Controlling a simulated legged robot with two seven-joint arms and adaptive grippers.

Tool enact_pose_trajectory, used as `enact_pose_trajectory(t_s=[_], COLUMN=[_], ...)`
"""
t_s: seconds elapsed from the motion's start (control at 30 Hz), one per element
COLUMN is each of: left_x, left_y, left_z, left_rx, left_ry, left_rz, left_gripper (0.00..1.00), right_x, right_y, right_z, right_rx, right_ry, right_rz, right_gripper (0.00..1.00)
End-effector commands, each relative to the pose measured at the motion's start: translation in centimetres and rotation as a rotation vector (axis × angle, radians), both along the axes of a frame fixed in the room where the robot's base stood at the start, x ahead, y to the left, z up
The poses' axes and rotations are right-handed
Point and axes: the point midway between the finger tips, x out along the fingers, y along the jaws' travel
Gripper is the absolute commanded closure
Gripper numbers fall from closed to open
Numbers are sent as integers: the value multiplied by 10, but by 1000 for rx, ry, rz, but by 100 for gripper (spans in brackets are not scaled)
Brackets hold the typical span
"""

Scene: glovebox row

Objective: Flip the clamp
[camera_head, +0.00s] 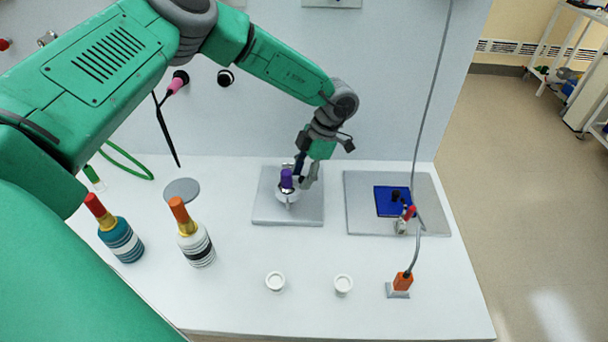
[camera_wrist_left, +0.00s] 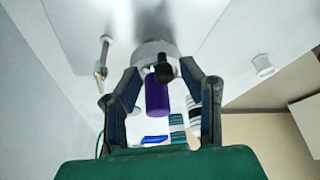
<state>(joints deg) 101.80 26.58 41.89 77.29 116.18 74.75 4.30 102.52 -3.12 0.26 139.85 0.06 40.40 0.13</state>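My left gripper (camera_head: 306,172) reaches down over the left grey plate (camera_head: 265,212). There a round white-and-metal fitting carries an upright purple handle (camera_head: 286,179). In the wrist view my left gripper (camera_wrist_left: 162,72) is open, with its two fingers apart on either side of the purple handle (camera_wrist_left: 157,97); a black knob (camera_wrist_left: 164,68) shows beside it. I see gaps between the fingers and the handle. A small toggle clamp with a red handle (camera_head: 409,212) stands by a blue plate (camera_head: 391,201) on the right grey plate (camera_head: 434,205). My right gripper is not in view.
Two banded bottles with orange-red tops, one teal (camera_head: 122,241) and one white (camera_head: 196,246), stand at left. Two white cups (camera_head: 275,282) (camera_head: 343,285) sit in front. An orange connector (camera_head: 402,281) has a grey cable rising past the right plate. The front middle is mostly clear.

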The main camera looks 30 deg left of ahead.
Motion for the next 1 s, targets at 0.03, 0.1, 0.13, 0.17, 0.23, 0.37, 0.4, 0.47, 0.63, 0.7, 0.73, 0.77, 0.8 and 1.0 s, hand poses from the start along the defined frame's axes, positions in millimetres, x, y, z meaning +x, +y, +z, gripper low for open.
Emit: enact_pose_trajectory(t_s=[0.03, 0.1, 0.13, 0.17, 0.23, 0.37, 0.4, 0.47, 0.63, 0.7, 0.73, 0.77, 0.8, 1.0], left_x=[0, 2, 3, 4, 8, 17, 20, 24, 34, 37, 38, 39, 40, 40], left_y=[-1, -1, -2, -3, -6, -11, -12, -14, -19, -20, -21, -21, -21, -22], left_z=[1, 3, 5, 8, 18, 43, 51, 63, 90, 99, 101, 104, 106, 109], left_rx=[-1, -1, -1, -1, 0, 0, 0, 0, -2, -1, -2, -2, -1, -2], left_ry=[-1, -2, -3, -3, -5, -6, -5, -5, -3, 0, -1, -1, -1, 1], left_rz=[-1, -1, -1, -1, -1, -1, -1, 0, 0, 0, 0, 1, 1, 1], left_gripper=[64, 64, 64, 64, 64, 64, 64, 64, 64, 64, 64, 64, 64, 64], right_x=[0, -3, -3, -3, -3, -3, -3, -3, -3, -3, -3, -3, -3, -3], right_y=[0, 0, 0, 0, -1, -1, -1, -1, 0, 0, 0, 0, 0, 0], right_z=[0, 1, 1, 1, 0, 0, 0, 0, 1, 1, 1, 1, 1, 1], right_rx=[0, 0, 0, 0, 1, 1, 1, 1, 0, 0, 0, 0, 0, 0], right_ry=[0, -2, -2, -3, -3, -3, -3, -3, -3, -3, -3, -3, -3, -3], right_rz=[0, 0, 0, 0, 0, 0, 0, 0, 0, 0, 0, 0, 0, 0], right_gripper=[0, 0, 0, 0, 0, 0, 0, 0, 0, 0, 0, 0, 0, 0])
